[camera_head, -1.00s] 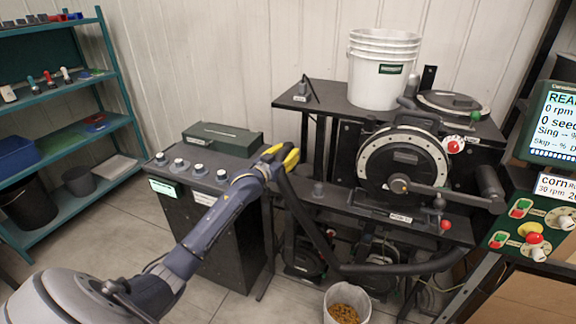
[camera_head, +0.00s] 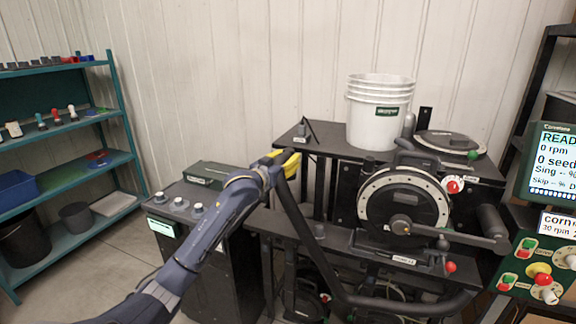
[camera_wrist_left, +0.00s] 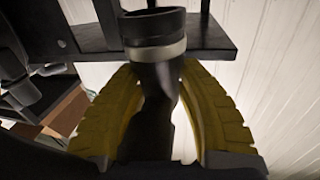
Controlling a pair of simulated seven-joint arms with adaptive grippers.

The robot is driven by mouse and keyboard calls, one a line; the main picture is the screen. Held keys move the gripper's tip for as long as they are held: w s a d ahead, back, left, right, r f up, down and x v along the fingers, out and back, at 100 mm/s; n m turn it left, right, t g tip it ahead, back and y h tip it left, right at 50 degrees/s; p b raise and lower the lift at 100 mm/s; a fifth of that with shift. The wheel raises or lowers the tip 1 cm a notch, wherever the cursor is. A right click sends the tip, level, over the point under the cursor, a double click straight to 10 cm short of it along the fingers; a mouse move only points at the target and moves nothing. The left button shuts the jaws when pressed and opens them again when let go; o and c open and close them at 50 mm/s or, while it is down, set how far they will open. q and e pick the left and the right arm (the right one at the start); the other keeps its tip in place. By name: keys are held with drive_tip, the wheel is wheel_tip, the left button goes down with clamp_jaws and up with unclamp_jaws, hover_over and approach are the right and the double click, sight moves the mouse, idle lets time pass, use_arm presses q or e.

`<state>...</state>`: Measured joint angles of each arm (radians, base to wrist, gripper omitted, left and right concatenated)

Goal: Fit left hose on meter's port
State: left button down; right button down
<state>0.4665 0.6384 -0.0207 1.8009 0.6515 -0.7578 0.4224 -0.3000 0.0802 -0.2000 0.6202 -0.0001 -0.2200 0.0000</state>
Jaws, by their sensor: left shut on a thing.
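My left gripper (camera_head: 287,162), with yellow fingers, is shut on the black left hose (camera_head: 305,242) near its upper end. In the left wrist view the hose end (camera_wrist_left: 155,28), with a pale band below its rim, stands out beyond the yellow fingers (camera_wrist_left: 160,110). From the gripper the hose hangs down and bends right below the meter. The seed meter (camera_head: 403,207) is a dark disc housing with a pale ring, to the right of the gripper. The hose end is apart from the meter. I cannot clearly make out the port. My right gripper is out of view.
A white bucket (camera_head: 380,115) stands on the black upper shelf (camera_head: 328,140) behind the gripper. A dark cabinet with knobs (camera_head: 188,235) stands below my left arm. A control screen (camera_head: 550,165) is at the right, teal shelving (camera_head: 75,170) at the left.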

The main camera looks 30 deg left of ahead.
sight(288, 150)
use_arm(q)
drive_tip(key=shift+r, duration=2.35)
drive_tip(key=shift+r, duration=0.15)
drive_tip(key=shift+r, duration=0.25)
drive_tip(key=w+d+r+m+g+h, duration=0.1)
drive_tip(key=w+d+r+m+h, duration=0.15)
drive_tip(key=d+r, duration=0.65)
drive_tip(key=w+d+r+m+h, duration=0.2)
drive_tip(key=d+r+h, duration=0.2)
drive_tip(key=d+r, duration=0.55)
drive_tip(key=shift+m+g+h, duration=0.25)
drive_tip(key=shift+g+h, duration=0.15)
drive_tip(key=shift+h, duration=0.05)
drive_tip(key=shift+d+f, duration=1.15)
drive_tip(key=shift+f, duration=1.25)
drive_tip(key=shift+d+f, duration=1.2)
drive_tip(key=shift+f, duration=1.25)
drive_tip(key=shift+d+f, duration=1.15)
drive_tip(key=shift+f, duration=1.25)
drive_tip(key=shift+f, duration=0.55)
